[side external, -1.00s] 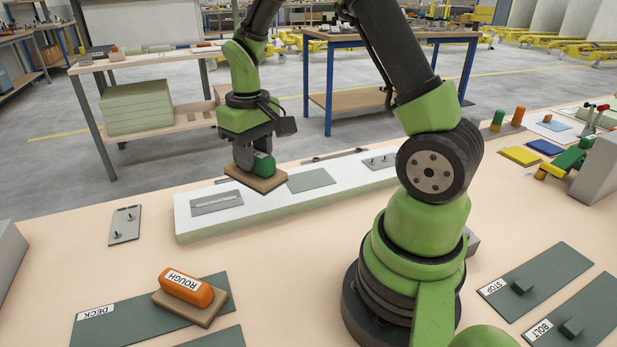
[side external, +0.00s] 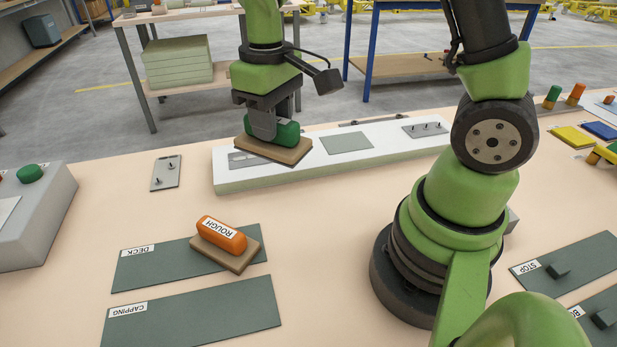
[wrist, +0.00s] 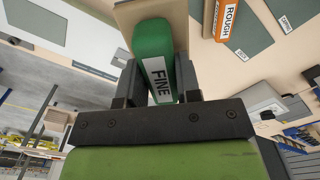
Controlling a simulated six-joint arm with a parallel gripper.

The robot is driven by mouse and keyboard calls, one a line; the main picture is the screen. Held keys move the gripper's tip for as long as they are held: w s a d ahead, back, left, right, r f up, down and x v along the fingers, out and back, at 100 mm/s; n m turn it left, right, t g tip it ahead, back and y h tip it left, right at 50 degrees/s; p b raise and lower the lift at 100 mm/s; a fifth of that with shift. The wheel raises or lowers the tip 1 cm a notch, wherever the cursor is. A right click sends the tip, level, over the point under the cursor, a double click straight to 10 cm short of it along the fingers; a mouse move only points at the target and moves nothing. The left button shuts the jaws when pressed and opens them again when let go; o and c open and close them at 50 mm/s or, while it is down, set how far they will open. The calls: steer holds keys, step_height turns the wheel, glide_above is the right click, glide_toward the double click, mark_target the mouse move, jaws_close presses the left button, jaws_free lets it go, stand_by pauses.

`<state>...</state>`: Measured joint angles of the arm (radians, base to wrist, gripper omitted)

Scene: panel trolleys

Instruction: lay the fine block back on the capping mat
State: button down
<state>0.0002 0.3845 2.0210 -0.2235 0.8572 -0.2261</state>
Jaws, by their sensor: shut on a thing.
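The fine block has a green handle (side external: 284,132) on a tan base (side external: 274,149). Its FINE label (wrist: 158,80) shows in the wrist view. My gripper (side external: 263,128) is shut on the green handle and holds the block over the left part of the white panel (side external: 230,181). Whether the base touches the panel is hard to tell. The capping mat (side external: 210,313) is a flat grey-green mat at the front left, bare, with a CAPPING label at its left end.
The deck mat (side external: 150,267) lies just behind the capping mat and bears the orange rough block (side external: 222,235). A grey box (side external: 35,225) with a green button stands at the far left. A small metal plate with pegs (side external: 166,173) lies behind. Bare table separates the panel and the mats.

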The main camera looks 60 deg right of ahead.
steer(key=s+a+f+n, duration=0.2)
steer(key=a+n, duration=0.2)
steer(key=a, duration=0.5)
steer(key=s+a+f+n, duration=0.25)
steer(key=a+n, duration=0.25)
steer(key=a, duration=0.4)
steer(key=shift+w+a+f, duration=0.1)
steer(key=shift+a+f, duration=0.05)
steer(key=shift+f, duration=1.55)
steer(key=shift+w+a+f, duration=0.1)
steer(key=shift+a+f, duration=0.1)
steer(key=shift+f, duration=1.55)
steer(key=shift+a+f, duration=0.15)
steer(key=shift+f, duration=1.55)
steer(key=shift+f, duration=0.1)
steer(key=c, duration=0.8)
jaws_free()
